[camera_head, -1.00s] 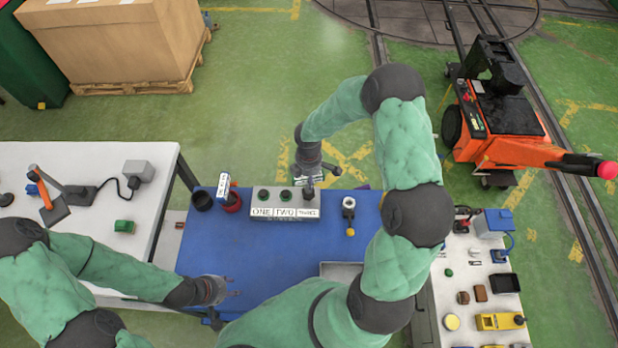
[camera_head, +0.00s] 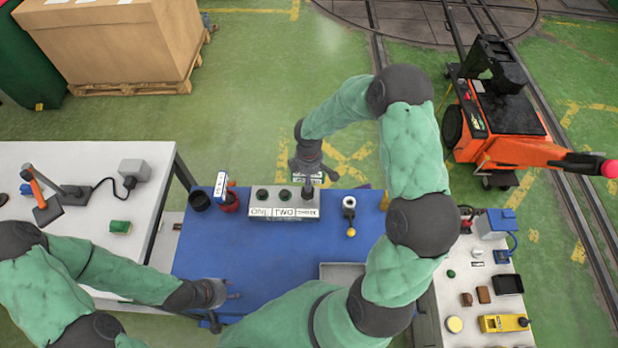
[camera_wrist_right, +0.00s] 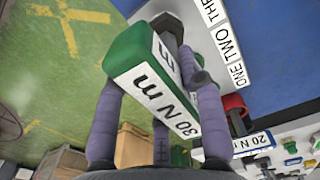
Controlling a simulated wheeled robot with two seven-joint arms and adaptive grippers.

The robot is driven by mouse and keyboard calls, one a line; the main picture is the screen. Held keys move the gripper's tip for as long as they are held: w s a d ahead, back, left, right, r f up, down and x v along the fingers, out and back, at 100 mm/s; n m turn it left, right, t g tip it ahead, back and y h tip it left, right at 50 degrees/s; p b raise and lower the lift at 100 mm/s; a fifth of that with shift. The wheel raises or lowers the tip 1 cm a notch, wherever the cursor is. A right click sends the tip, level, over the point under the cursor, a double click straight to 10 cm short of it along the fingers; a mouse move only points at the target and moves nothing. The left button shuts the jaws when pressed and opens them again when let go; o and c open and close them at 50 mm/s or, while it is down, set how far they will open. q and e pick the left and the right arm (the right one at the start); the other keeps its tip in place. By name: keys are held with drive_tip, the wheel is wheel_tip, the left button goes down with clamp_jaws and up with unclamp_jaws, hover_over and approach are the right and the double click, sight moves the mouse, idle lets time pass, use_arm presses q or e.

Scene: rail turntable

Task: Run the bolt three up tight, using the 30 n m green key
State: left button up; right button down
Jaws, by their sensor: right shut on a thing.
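The green key (camera_wrist_right: 128,49), labelled 30 N m, is in my right gripper (camera_wrist_right: 143,100), whose fingers are shut around it. In the head view my right gripper (camera_head: 309,166) is above the right end of the block (camera_head: 284,212) marked ONE, TWO and THREE. The key's shaft points down at the third position; bolt three is hidden, and I cannot tell how far the key is seated. The dark tops of bolt one (camera_head: 262,194) and bolt two (camera_head: 285,194) show. My left gripper (camera_head: 232,306) is open and empty over the blue table's front left.
A red holder (camera_head: 230,203) with a white-labelled key, 20 N m in the wrist view (camera_wrist_right: 252,143), and a black cup (camera_head: 200,201) stand left of the block. A white ring-topped piece (camera_head: 349,203) stands right.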

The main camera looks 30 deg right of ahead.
use_arm(q)
drive_tip(key=shift+f+b, duration=0.45)
use_arm(e)
drive_tip(key=shift+m, duration=0.6)
use_arm(q)
drive_tip(key=shift+s+a+f, duration=0.1)
drive_tip(key=shift+f, duration=0.15)
use_arm(e)
drive_tip(key=shift+s+a, duration=0.1)
drive_tip(key=shift+s, duration=0.05)
drive_tip(key=shift+m, duration=0.3)
use_arm(q)
drive_tip(key=shift+f+b, duration=0.4)
drive_tip(key=shift+b, duration=0.2)
use_arm(e)
drive_tip(key=shift+m, duration=0.5)
use_arm(q)
drive_tip(key=shift+b+x, duration=0.7)
drive_tip(key=shift+x, duration=0.05)
use_arm(e)
drive_tip(key=shift+d+f+m, duration=0.1)
drive_tip(key=shift+d+m, duration=0.25)
drive_tip(key=shift+m, duration=0.55)
